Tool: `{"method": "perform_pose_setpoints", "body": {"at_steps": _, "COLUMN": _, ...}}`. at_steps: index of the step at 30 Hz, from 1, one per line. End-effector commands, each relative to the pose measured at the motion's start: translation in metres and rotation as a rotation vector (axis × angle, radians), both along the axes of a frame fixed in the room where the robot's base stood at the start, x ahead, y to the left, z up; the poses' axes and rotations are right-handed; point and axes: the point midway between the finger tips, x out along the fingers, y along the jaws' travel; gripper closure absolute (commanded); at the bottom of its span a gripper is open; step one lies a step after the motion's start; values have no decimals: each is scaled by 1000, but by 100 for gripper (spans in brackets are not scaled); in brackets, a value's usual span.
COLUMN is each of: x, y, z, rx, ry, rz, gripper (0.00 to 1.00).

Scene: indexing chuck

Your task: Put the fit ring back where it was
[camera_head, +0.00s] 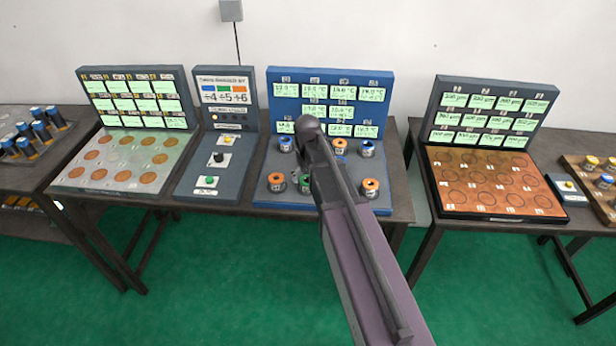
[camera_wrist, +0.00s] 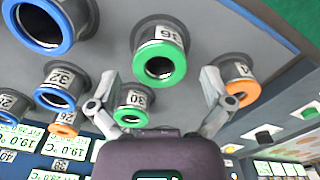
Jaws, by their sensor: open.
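Several numbered grey rings with coloured faces stand on the blue board (camera_head: 325,203); I cannot tell which of them is the fit ring. In the wrist view I see a green-faced ring marked 36 (camera_wrist: 147,31), a smaller green-faced one marked 30 (camera_wrist: 130,100) and an orange-faced one (camera_wrist: 240,86) at the right. Blue-faced rings are at the left, one marked 32 (camera_wrist: 58,80). My gripper (camera_wrist: 160,84) is open, with no ring held between its fingers. The left finger is by ring 30, the right finger beside the orange-faced ring. In the head view my arm hides part of the board.
The grey control panel (camera_head: 218,181) with buttons stands left of the board. A board of round copper discs (camera_head: 118,160) is further left. A copper-coloured board (camera_head: 490,180) stands on the right table. Blue-topped cylinders (camera_head: 41,131) stand at far left. The green floor in front is clear.

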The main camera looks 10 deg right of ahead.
Motion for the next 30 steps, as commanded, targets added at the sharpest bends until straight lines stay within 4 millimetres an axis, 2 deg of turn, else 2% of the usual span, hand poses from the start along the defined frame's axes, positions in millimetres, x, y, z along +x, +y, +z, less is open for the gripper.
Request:
{"method": "perform_pose_setpoints", "body": {"at_steps": 1, "x": 0, "y": 0, "z": 8, "rx": 0, "ry": 0, "rz": 0, "gripper": 0}}
{"method": "perform_pose_setpoints", "body": {"at_steps": 30, "x": 0, "y": 0, "z": 89, "rx": 0, "ry": 0, "rz": -1, "gripper": 0}}
